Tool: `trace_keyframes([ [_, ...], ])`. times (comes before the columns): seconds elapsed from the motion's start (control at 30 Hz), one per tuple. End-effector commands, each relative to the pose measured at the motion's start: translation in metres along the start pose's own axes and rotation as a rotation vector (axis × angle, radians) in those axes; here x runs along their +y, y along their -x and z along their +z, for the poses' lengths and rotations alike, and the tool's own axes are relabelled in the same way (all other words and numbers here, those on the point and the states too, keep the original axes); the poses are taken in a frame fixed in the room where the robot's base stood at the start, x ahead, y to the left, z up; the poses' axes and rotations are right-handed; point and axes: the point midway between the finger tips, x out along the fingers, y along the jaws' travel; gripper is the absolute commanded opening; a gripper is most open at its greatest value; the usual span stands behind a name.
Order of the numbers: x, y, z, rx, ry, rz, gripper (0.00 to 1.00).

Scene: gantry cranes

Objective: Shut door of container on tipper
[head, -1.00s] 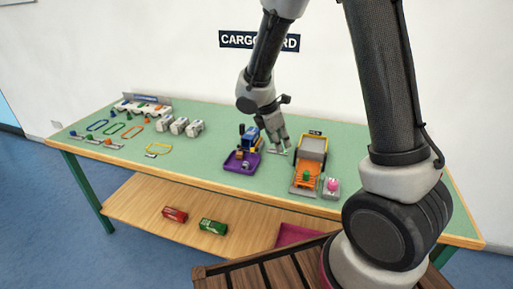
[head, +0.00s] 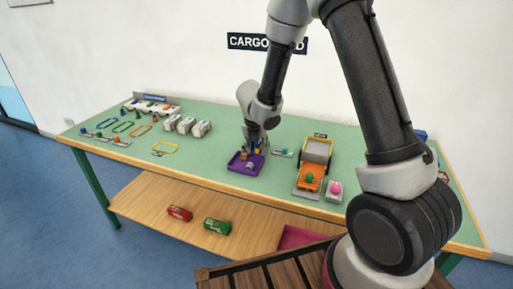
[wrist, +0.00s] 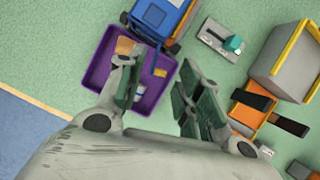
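The tipper is the orange vehicle (head: 310,178) on the right half of the table, with a grey container (head: 316,150) at its back end. In the wrist view the grey container (wrist: 283,62) has yellow edges and is at the right, with orange and dark parts below it. I cannot clearly tell which part is its door or how far it stands open. My gripper (head: 255,148) is left of the tipper, over the blue vehicle and purple tray. In the wrist view its fingers (wrist: 160,88) are spread apart with nothing between them, not touching the tipper.
The purple tray (wrist: 98,73) holds small pieces, with the blue vehicle (wrist: 160,18) at its back. A small grey base with a teal knob (wrist: 232,43) lies between it and the tipper. A pink ball on a grey block (head: 335,188) stands right of the tipper. White blocks (head: 186,125) are left.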

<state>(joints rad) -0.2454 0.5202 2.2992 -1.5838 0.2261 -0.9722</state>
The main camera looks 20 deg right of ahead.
Motion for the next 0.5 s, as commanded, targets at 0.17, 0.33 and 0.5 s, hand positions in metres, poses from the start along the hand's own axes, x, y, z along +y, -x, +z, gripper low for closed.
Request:
trace_keyframes([
  [0.17,-0.0003,-0.012,-0.0007,0.002,-0.001,0.0,0.36],
  [0.33,-0.0003,-0.0146,-0.0009,0.002,-0.001,0.001,0.36],
  [0.5,-0.0002,-0.0144,-0.0008,0.001,-0.001,0.001,0.34],
])
